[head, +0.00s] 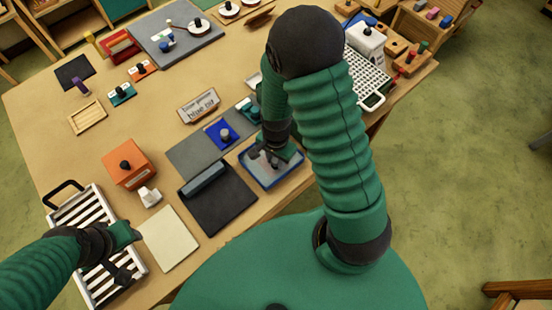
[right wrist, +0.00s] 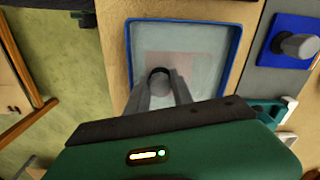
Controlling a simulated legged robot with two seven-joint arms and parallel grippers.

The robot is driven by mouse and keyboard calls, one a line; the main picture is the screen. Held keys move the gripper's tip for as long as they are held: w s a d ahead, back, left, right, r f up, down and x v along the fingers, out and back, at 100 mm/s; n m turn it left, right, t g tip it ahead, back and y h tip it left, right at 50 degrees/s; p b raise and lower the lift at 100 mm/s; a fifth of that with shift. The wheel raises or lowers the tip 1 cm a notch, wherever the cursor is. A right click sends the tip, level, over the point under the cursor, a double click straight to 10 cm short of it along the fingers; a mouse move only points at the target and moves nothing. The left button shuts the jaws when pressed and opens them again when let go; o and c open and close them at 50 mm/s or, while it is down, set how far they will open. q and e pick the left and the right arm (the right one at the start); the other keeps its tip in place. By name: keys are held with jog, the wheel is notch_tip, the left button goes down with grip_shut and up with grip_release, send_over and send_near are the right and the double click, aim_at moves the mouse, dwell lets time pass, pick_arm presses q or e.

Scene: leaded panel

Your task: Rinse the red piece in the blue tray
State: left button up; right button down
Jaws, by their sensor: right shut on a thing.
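The blue tray (head: 284,180) lies at the table's near edge, right of centre, and holds clear water. In the right wrist view the tray (right wrist: 238,45) fills the top middle. A faint pinkish square, apparently the red piece (right wrist: 185,55), shows through the water inside the tray. My right gripper (right wrist: 159,88) is shut on its dark knob over the tray. In the head view my right gripper (head: 272,156) covers much of the tray and hides the piece. My left gripper (head: 115,240) is over the striped rack at lower left; its finger opening is unclear.
A blue piece with a knob (head: 222,133) sits on a grey mat left of the tray. A black mat (head: 225,203) lies nearer. The striped rack (head: 68,212), an orange box (head: 127,165) and a pale sheet (head: 168,240) stand to the left. A white perforated rack (head: 372,98) is at right.

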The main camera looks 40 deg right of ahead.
jog(key=shift+d, duration=0.5)
jog(key=shift+d+f, duration=0.1)
jog(key=shift+d, duration=0.15)
jog(key=shift+a, duration=1.05)
jog(key=shift+d+p, duration=0.25)
jog(key=shift+p, duration=0.05)
pick_arm(q)
jog(key=shift+d+r, duration=0.4)
jog(key=shift+d, duration=0.2)
jog(key=shift+a, duration=0.3)
pick_arm(e)
jog(key=shift+d, duration=0.1)
pick_arm(q)
jog(key=shift+d, duration=0.2)
pick_arm(e)
jog(key=shift+d, duration=0.2)
pick_arm(q)
jog(key=shift+a, duration=0.1)
pick_arm(e)
jog(key=shift+a, duration=0.1)
